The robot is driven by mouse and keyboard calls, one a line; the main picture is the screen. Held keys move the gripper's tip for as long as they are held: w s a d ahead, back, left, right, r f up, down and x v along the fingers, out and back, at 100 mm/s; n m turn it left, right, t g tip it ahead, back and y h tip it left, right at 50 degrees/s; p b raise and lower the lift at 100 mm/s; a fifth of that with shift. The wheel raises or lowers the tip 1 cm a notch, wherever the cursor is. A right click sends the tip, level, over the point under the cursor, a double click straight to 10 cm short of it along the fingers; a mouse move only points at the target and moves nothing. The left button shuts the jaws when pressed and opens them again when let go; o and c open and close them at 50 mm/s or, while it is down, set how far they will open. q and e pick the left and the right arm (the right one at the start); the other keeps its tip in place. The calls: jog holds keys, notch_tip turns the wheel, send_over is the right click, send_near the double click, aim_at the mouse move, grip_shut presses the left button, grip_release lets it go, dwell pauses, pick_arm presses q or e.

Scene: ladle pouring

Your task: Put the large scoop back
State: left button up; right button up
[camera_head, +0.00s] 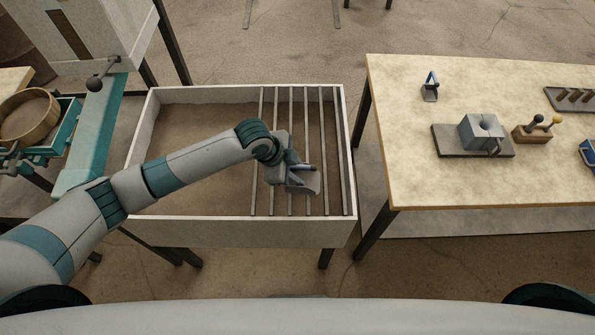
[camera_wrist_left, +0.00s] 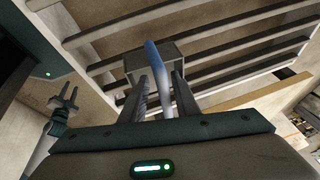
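My left gripper (camera_head: 292,168) is above the metal bars on the right part of the big tray. It is shut on a scoop with a grey metal pan (camera_head: 304,184), which I take to be the large scoop. In the left wrist view the scoop's blue handle (camera_wrist_left: 154,57) runs between the two fingers (camera_wrist_left: 160,88), and its grey boxy pan lies beyond them. The bars lie behind it, and I cannot tell whether the pan touches them. Another scoop (camera_head: 430,88) with a blue handle stands on the right table.
The big tray (camera_head: 240,233) has a brown bed at left and several bars (camera_head: 307,110) at right. The right table (camera_head: 400,175) holds a grey block (camera_head: 480,132) on a dark plate and a wooden holder (camera_head: 530,134) with knobs. A round sieve (camera_head: 28,116) is far left.

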pick_arm(q)
jog(key=shift+f, duration=0.1)
jog(key=p+v, duration=0.7)
jog(key=v, duration=0.1)
jog(key=shift+w, duration=0.15)
jog(key=v, duration=0.9)
jog(key=shift+a, duration=0.3)
jog(key=shift+d, duration=0.1)
